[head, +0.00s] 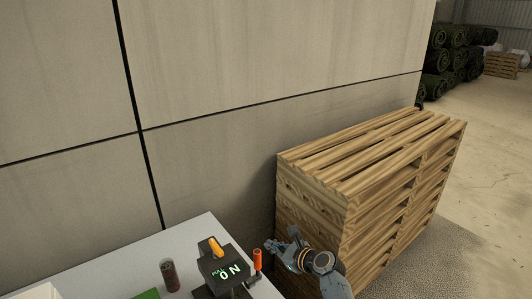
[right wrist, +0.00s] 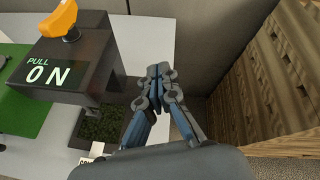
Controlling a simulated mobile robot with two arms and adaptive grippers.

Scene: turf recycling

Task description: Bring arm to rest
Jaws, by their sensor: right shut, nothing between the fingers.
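My right gripper (head: 276,248) is at the right end of the white table in the head view, just right of the switch box. In the right wrist view the right gripper (right wrist: 157,77) is shut and empty, with its fingers together. The dark box (head: 222,268) reads "PULL ON" and has an orange-yellow lever (head: 216,247) on top. The box also shows at the upper left of the right wrist view (right wrist: 75,60), apart from the fingers. My left gripper does not show.
A stack of wooden pallets (head: 345,190) stands right of my right gripper, close to the arm. An orange-red cylinder (head: 257,259) and a dark brown cylinder (head: 170,275) stand on the white table (head: 130,262). A panelled wall (head: 220,70) is behind. Open floor lies at far right.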

